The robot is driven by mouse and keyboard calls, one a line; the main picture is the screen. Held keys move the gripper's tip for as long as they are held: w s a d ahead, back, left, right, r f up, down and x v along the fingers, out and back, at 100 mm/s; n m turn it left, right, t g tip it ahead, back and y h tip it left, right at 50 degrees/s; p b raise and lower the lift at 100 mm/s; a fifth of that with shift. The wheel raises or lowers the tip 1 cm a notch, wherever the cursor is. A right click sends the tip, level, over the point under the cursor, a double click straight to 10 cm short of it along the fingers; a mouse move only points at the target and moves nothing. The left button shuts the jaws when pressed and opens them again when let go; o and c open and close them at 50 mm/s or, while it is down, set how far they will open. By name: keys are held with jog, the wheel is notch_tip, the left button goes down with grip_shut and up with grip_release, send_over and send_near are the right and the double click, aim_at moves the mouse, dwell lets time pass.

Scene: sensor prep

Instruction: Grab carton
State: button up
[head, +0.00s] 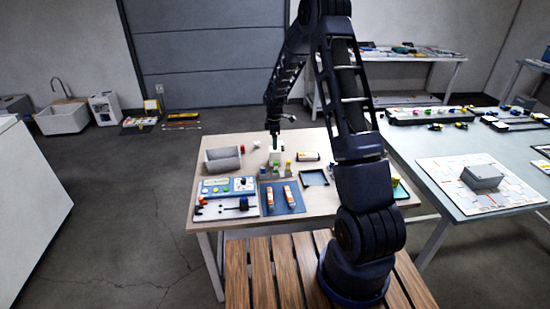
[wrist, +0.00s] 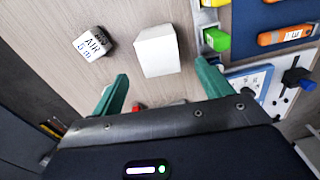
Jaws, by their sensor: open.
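A plain white carton (wrist: 157,50) stands on the wooden tabletop in the wrist view, just ahead of my gripper (wrist: 163,73). My gripper is open and empty, its green fingers wide apart with the carton's near end centred between the tips. In the head view my gripper (head: 274,130) points down above a white box (head: 276,154) on the table, apparently the same carton. A smaller white block marked "AIR" (wrist: 95,43) lies to the left of the carton in the wrist view. Whether the fingertips are at the carton's height is hard to tell.
A grey bin (head: 222,160) stands at the table's left. Small bottles (head: 288,167), a blue mat (head: 297,205) with orange-and-white tubes and a blue panel (head: 226,188) lie in front. A green block (wrist: 216,40) is close right of the carton in the wrist view.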

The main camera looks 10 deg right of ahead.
aim_at(275, 155)
jog(key=f, duration=1)
jog(key=shift+w+d, duration=0.1)
jog(key=shift+d, duration=0.1)
jog(key=c, duration=1.1)
jog(key=shift+r, duration=0.1)
